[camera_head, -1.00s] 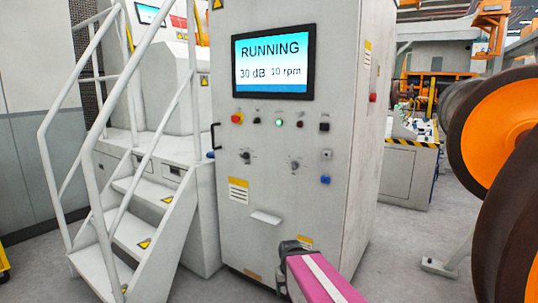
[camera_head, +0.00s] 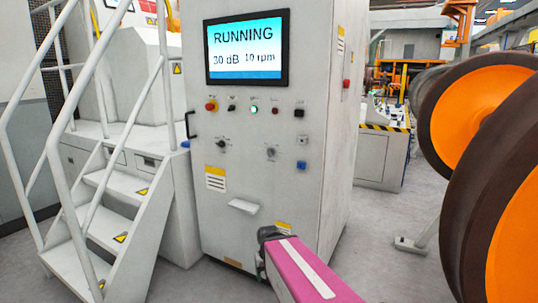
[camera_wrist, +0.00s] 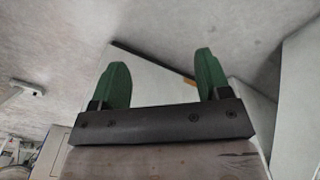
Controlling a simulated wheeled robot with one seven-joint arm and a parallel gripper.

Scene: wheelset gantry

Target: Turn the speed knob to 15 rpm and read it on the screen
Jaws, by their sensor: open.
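The control cabinet (camera_head: 210,235) stands in the middle of the head view. Its screen (camera_head: 246,48) reads RUNNING, 30 dB and 10 rpm. Below it is a row of buttons, with a green one (camera_head: 254,110) lit. Two knobs sit lower, a left knob (camera_head: 221,144) and a right knob (camera_head: 270,153); their labels are too small to read. My gripper shows in the wrist view (camera_wrist: 158,80) with two green fingers apart and nothing between them. In the head view my pink arm is low in front of the cabinet, below the knobs, and the fingers are hidden.
White stairs with railings (camera_head: 118,186) stand left of the cabinet. Large orange and dark wheels (camera_head: 470,122) fill the right side. A small shelf (camera_head: 243,206) juts from the cabinet front.

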